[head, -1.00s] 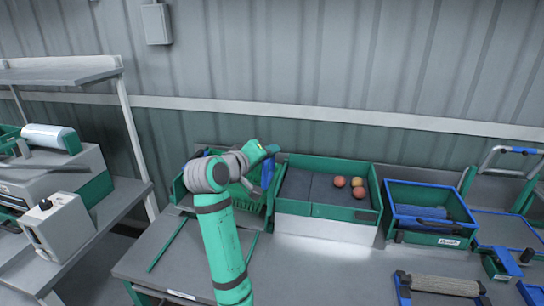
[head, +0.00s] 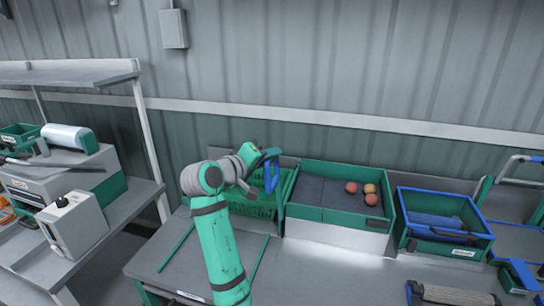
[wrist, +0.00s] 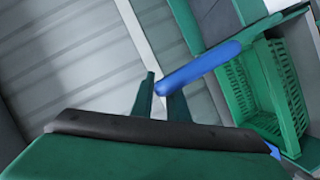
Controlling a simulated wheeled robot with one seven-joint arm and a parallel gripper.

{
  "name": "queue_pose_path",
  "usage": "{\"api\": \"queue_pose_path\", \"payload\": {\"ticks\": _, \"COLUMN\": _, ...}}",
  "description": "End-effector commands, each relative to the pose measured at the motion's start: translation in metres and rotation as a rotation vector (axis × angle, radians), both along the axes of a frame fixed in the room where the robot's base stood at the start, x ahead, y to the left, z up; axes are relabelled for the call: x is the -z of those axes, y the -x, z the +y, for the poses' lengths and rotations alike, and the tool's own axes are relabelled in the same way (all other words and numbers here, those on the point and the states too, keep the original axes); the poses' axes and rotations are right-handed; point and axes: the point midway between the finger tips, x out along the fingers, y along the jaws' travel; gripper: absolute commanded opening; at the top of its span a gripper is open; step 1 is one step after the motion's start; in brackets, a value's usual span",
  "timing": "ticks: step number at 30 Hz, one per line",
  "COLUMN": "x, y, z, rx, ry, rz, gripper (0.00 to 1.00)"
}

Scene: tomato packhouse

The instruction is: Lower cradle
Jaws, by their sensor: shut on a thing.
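My gripper (head: 266,154) is shut on a blue bar (head: 271,177), above the slotted green crate (head: 256,208) at the back of the bench. In the wrist view, the blue bar (wrist: 205,66) slants up to the right from between the two dark green fingers of my gripper (wrist: 162,97). The slotted crate (wrist: 281,90) shows at the right there. What the bar joins to is hidden, and I cannot tell which part is the cradle.
A green bin (head: 330,214) with dark padding and several tomatoes stands right of the slotted crate. A blue-rimmed green bin (head: 440,240) stands beyond it. A shelved bench with machines (head: 75,225) is at the left.

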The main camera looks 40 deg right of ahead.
Motion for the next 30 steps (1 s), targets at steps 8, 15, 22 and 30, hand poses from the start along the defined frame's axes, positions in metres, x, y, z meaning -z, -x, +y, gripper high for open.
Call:
{"api": "queue_pose_path", "payload": {"ticks": 8, "x": 0.000, "y": -0.005, "z": 0.003, "rx": -0.013, "ry": 0.003, "rz": 0.000, "gripper": 0.33}}
{"api": "queue_pose_path", "payload": {"ticks": 15, "x": -0.001, "y": -0.003, "z": 0.005, "rx": -0.010, "ry": 0.002, "rz": -0.001, "gripper": 0.33}}
{"api": "queue_pose_path", "payload": {"ticks": 22, "x": -0.008, "y": 0.001, "z": 0.036, "rx": -0.013, "ry": 0.004, "rz": -0.001, "gripper": 0.33}}
{"api": "queue_pose_path", "payload": {"ticks": 30, "x": -0.017, "y": 0.009, "z": 0.085, "rx": -0.017, "ry": 0.003, "rz": -0.001, "gripper": 0.33}}
